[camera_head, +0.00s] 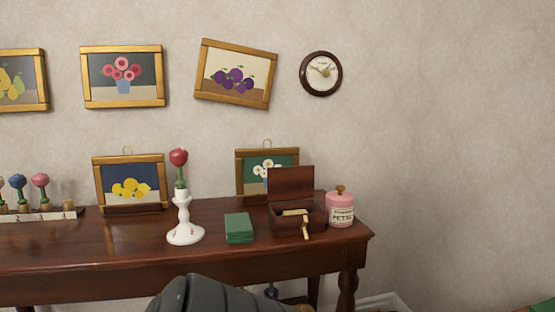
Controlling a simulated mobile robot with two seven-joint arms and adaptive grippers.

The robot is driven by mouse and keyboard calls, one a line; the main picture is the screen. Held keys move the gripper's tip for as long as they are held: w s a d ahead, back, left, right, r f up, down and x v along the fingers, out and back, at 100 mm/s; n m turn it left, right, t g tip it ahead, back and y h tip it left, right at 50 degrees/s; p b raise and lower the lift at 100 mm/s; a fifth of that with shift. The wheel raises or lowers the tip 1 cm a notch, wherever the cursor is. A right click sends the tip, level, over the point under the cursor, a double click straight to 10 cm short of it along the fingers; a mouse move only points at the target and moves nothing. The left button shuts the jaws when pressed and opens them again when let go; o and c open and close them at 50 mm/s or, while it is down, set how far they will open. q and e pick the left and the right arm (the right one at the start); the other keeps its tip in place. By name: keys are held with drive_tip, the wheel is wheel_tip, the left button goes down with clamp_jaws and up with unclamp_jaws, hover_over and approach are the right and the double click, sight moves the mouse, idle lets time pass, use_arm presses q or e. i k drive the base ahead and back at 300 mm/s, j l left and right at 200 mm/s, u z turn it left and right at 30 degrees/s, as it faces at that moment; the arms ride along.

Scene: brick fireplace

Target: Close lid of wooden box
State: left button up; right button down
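The wooden box (287,222) stands on the right part of the dark wooden table. Its lid (291,182) is up, standing about upright at the back of the box. A gold-coloured item (304,223) lies at the box opening and hangs over its front edge; I cannot tell what it is. A dark grey part of my own arm shows at the bottom middle, below the table top. Neither gripper's fingers are in view.
A pink jar (340,209) stands close to the box's right. A green block (239,228) and a white holder (185,225) with a red flower are to its left. A framed daisy picture (254,166) leans behind the box. The table front (130,247) is clear.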

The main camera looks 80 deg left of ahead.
sight(283, 183)
drive_tip(key=u, duration=1.7)
